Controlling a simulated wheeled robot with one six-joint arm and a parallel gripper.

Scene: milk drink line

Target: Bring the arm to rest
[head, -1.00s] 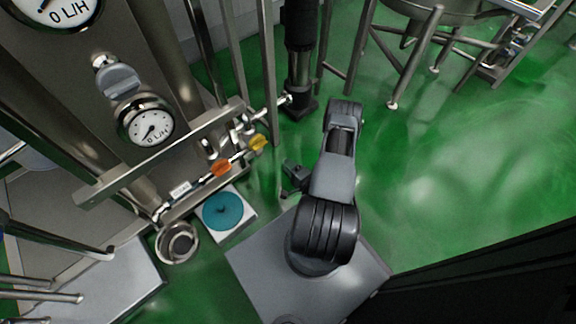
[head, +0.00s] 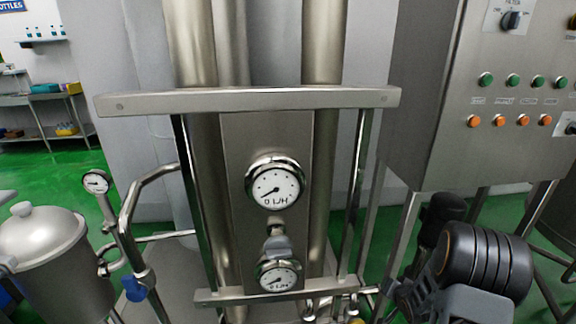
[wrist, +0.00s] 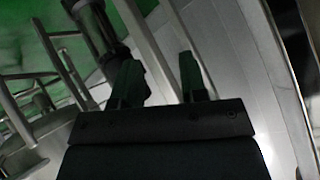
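My gripper (wrist: 160,82) shows in the wrist view with its two dark fingers apart and nothing visible between them. Steel posts and a pale metal surface lie beyond the fingers. In the head view part of my arm (head: 485,262) shows at the lower right, in front of the control cabinet's legs. The gripper itself cannot be made out in the head view.
A steel frame with two flow gauges (head: 275,183) stands in the middle. A control cabinet (head: 440,110) with green and orange buttons is at the right. A lidded steel vessel (head: 50,255) stands at the left. Green floor (head: 75,170) shows at the left.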

